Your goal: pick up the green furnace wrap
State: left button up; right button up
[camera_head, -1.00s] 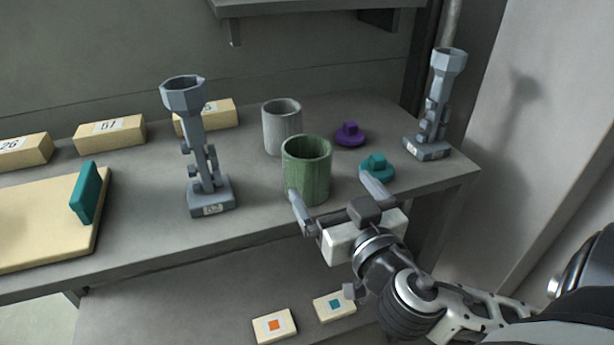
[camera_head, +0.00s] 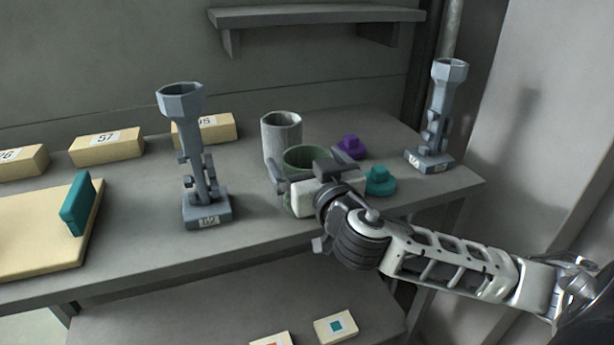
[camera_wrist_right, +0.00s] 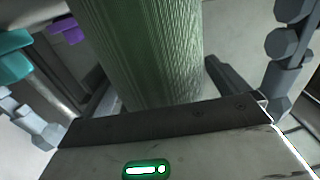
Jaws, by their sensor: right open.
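The green furnace wrap (camera_head: 306,157) is an upright, open-topped cylinder on the table, near the front edge. In the head view my right gripper covers much of its lower part. In the right wrist view the wrap (camera_wrist_right: 148,50) fills the middle, close in front of the palm. My right gripper (camera_head: 312,172) is open, with one finger to the left of the wrap and the other on its right side. I cannot tell whether either finger touches it. My left gripper is not in view.
A grey cylinder (camera_head: 281,137) stands just behind the wrap. A purple knobbed piece (camera_head: 350,147) and a teal one (camera_head: 380,182) lie to the right. Grey stands are at left (camera_head: 205,195) and right (camera_head: 432,130). A wall shelf (camera_head: 310,16) hangs above.

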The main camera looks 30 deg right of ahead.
jog(key=shift+w, duration=0.25)
jog(key=c, duration=1)
